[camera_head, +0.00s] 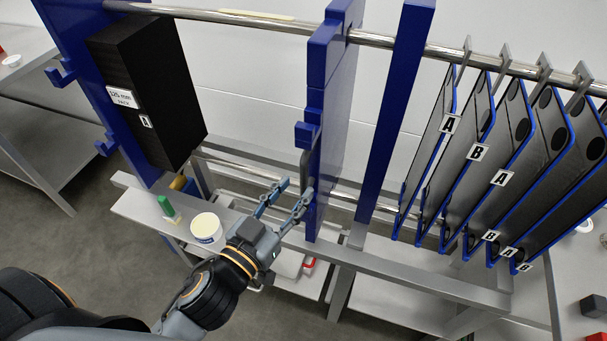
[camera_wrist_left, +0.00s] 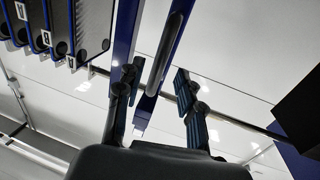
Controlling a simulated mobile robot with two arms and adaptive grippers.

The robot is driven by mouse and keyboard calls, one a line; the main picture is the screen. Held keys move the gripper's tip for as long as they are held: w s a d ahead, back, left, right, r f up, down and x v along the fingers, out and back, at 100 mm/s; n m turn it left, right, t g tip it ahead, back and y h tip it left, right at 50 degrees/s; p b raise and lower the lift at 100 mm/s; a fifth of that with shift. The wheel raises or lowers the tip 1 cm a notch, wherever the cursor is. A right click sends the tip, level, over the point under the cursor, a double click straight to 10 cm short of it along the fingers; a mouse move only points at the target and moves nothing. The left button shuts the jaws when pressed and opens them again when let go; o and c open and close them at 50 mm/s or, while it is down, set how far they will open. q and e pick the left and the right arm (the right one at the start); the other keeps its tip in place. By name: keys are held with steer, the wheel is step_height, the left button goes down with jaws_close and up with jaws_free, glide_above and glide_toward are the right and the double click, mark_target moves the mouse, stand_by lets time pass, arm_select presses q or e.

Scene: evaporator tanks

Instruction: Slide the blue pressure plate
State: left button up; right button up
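The blue pressure plate (camera_head: 337,105) hangs upright in the middle of the head view, crossing the upper steel rail. A grey bar handle (camera_head: 304,165) sits on its near edge, and the handle also shows dark in the left wrist view (camera_wrist_left: 172,58). My left gripper (camera_head: 297,187) is open and empty, its fingertips close to the handle and pointing up at it. In the left wrist view the handle lies ahead between the two spread fingers (camera_wrist_left: 155,82). I cannot tell whether the fingers touch it. My right gripper is not in view.
A black pack (camera_head: 150,90) stands against the left blue end plate (camera_head: 75,45). A blue upright (camera_head: 396,110) and several hanging labelled plates (camera_head: 515,150) are right. A white tub (camera_head: 206,228) and green item (camera_head: 165,206) stand on the grey ledge. The gap between pack and pressure plate is open.

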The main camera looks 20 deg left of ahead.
mark_target(302, 182)
arm_select(q)
steer(key=shift+p+x, duration=0.65)
steer(key=shift+x, duration=1.55)
jaws_close()
